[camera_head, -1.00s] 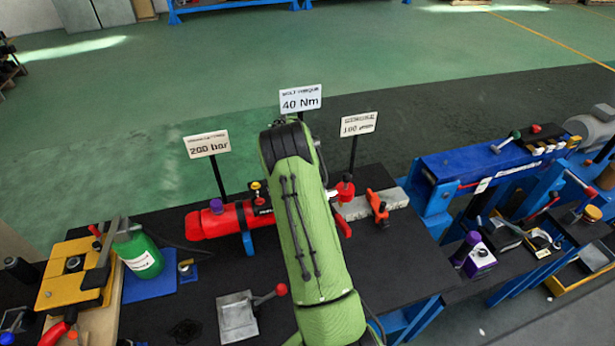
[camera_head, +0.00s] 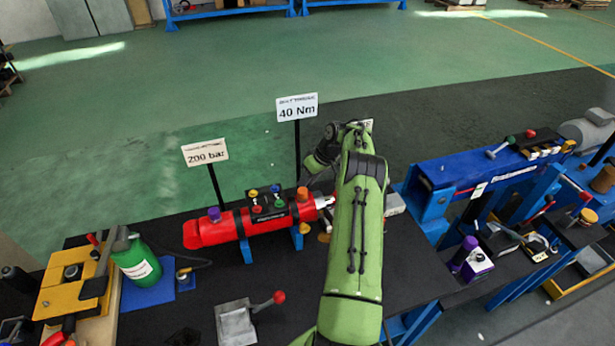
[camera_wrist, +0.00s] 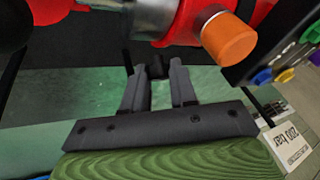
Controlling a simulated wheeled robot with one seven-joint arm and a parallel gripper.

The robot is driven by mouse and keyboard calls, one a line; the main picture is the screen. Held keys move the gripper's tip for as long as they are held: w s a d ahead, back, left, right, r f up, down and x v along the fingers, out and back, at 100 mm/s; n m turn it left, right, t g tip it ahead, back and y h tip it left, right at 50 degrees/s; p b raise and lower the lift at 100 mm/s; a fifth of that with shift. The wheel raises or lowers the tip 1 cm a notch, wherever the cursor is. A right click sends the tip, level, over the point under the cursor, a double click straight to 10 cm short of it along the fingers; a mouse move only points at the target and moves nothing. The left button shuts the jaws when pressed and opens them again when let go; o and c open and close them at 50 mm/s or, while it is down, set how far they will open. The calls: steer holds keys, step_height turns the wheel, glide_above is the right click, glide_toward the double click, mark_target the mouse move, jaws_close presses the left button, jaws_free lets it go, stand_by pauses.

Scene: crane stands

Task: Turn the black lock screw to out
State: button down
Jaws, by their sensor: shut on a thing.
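A red cylinder (camera_head: 215,231) lies on the bench, with a black panel of coloured knobs (camera_head: 268,213) and an orange knob (camera_head: 302,194) near its right end. In the wrist view the orange knob (camera_wrist: 229,39) and a silver rod (camera_wrist: 147,17) are above the fingers. My gripper (camera_wrist: 158,80) is shut on a small dark piece between its fingertips, which I take to be the black lock screw (camera_wrist: 158,70). The screw's turn position cannot be made out. In the head view my gripper (camera_head: 316,167) is behind the cylinder's right end, its fingertips not clear.
Signs reading 200 bar (camera_head: 205,152) and 40 Nm (camera_head: 297,107) stand on posts behind the cylinder; another is mostly hidden by my arm. A green bottle (camera_head: 136,262) is left, a blue stand (camera_head: 480,165) right. A grey plate with a red-knobbed lever (camera_head: 240,325) lies in front.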

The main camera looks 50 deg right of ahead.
steer(key=shift+w+d+f+n+y+b, duration=0.1)
steer(key=shift+d+n+y+b, duration=0.1)
steer(key=shift+n+y+b, duration=0.45)
steer(key=shift+n, duration=0.35)
steer(key=shift+y+b, duration=0.35)
steer(key=c, duration=0.9)
jaws_free()
